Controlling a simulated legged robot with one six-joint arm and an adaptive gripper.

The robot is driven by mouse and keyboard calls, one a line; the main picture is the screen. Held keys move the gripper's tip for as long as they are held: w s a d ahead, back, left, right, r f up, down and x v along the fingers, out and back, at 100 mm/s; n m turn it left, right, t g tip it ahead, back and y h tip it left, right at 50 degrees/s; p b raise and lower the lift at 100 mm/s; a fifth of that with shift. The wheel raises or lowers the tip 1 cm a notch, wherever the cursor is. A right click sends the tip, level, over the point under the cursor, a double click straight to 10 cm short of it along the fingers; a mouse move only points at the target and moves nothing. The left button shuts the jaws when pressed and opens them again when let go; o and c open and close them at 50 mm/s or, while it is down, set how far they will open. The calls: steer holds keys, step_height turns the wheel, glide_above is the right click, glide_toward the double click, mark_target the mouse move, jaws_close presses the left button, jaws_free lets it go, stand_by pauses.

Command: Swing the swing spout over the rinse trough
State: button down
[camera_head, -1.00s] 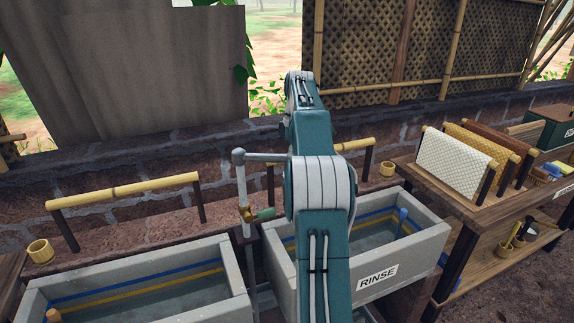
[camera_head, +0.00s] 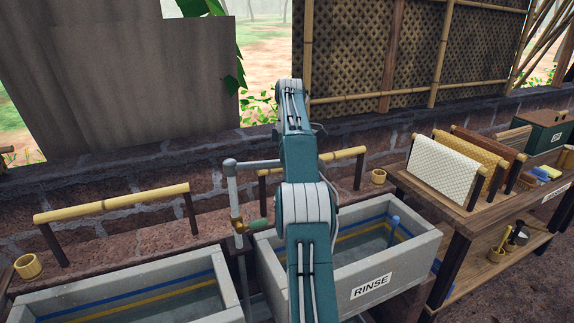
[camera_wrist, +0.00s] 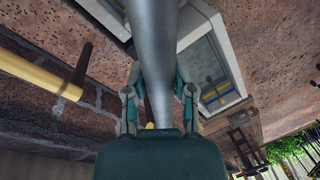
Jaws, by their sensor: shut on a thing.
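The grey swing spout (camera_head: 257,164) tops a standpipe with a brass valve and green handle, between the two troughs. In the head view its arm runs right and passes behind my own arm, which hides its far end. The grey rinse trough (camera_head: 410,262), labelled RINSE, stands to the right and holds water; my arm covers part of it. In the wrist view the spout pipe (camera_wrist: 155,45) runs between the fingers of my gripper (camera_wrist: 160,92), which is shut on it. The rinse trough (camera_wrist: 190,32) also shows there, right of the pipe. The head view hides my fingers.
A second trough (camera_head: 225,288) is at the left. Bamboo rails (camera_head: 115,204) stand on the low stone wall behind the troughs, with small bamboo cups (camera_head: 28,266) near them. A wooden shelf (camera_head: 478,222) with hanging cloths is at the right.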

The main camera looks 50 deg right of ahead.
steer(key=shift+c, duration=2.2)
jaws_free()
steer(key=shift+a, duration=0.1)
